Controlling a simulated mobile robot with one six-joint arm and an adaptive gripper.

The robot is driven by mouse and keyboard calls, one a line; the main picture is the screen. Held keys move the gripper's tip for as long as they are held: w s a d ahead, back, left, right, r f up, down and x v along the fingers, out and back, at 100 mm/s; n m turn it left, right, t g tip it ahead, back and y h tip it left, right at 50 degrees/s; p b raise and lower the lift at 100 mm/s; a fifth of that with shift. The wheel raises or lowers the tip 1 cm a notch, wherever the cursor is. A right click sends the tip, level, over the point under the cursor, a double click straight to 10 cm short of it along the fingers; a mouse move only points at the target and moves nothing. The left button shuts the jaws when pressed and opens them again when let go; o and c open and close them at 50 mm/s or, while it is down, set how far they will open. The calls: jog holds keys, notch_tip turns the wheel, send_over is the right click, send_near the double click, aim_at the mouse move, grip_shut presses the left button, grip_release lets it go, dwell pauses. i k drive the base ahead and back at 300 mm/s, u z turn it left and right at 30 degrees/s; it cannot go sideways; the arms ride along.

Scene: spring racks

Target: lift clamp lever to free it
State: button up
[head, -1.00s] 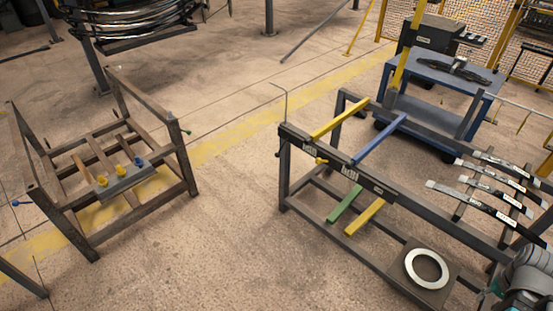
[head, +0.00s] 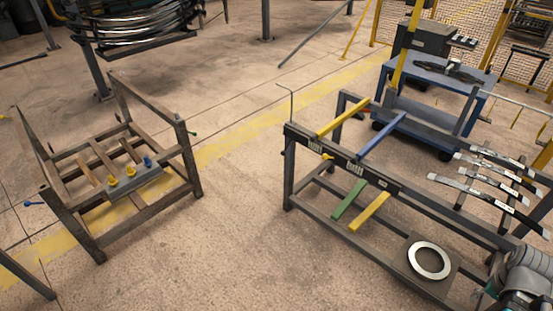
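No part is plainly a clamp lever at this size. The dark rack (head: 300,137) at right carries a yellow bar (head: 343,117) and a blue bar (head: 380,137) on top. A green bar (head: 348,200) and another yellow bar (head: 369,212) lie lower. A small yellow knob (head: 327,156) sits on its labelled front rail. The left rack (head: 190,160) has a small green-tipped handle (head: 193,133) at its right post and a blue-tipped one (head: 31,204) at its left. Part of my arm shows at the bottom right corner; my gripper is not visible.
Curved leaf springs (head: 490,186) lie across the right rack's far end. A metal ring (head: 429,261) lies on a plate low on that rack. A blue cart (head: 440,75) stands behind. The floor (head: 235,215) between the two racks is clear.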

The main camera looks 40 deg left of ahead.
aim_at(282, 153)
jog(key=k, duration=1.05)
jog(key=u, duration=0.35)
jog(key=i, duration=1.2)
jog(key=u, duration=0.5)
jog(key=i, duration=1)
jog(key=z, duration=0.1)
